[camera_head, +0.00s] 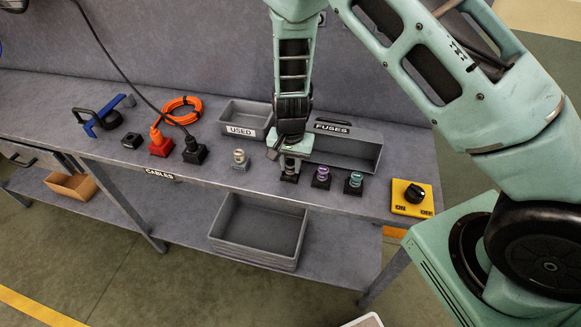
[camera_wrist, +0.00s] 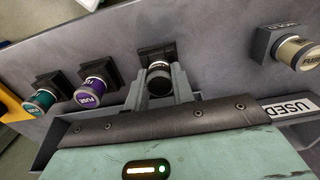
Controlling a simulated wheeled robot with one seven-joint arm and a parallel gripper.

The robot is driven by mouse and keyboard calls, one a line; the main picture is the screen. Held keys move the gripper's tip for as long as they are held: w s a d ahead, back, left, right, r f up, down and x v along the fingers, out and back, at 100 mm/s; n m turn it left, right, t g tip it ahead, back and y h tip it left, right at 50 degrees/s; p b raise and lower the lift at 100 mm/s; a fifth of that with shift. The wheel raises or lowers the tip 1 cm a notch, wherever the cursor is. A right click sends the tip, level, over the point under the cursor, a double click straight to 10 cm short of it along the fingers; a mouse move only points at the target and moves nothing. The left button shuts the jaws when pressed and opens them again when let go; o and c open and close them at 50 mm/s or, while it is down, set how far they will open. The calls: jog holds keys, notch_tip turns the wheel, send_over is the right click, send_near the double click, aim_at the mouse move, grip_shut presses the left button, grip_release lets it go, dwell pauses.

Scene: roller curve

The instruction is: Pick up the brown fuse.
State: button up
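The brown fuse (camera_wrist: 159,80) stands in a black holder (camera_wrist: 157,54) in the wrist view, dark brown with a pale band. My gripper (camera_wrist: 160,90) has one finger on each side of it, very close to it. Whether the fingers press on it cannot be told. In the head view my gripper (camera_head: 290,166) points down over the black holder (camera_head: 289,178) and hides most of that fuse. A tan fuse (camera_head: 239,157) stands to its left, a purple fuse (camera_head: 322,173) and a teal fuse (camera_head: 355,179) to its right.
The FUSES bin (camera_head: 365,153) is right behind my gripper, the USED bin (camera_head: 247,115) behind left. A yellow switch box (camera_head: 425,200) is at the bench's right end. Plugs and an orange cable (camera_head: 183,101) lie left. A grey crate (camera_head: 262,248) is below.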

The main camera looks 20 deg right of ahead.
aim_at(290, 163)
notch_tip(290, 163, up, 10)
jog(key=b, duration=0.2)
jog(key=shift+f+b, duration=0.2)
jog(key=shift+b, duration=0.1)
jog(key=shift+f+b, duration=0.85)
jog(key=shift+f, duration=0.55)
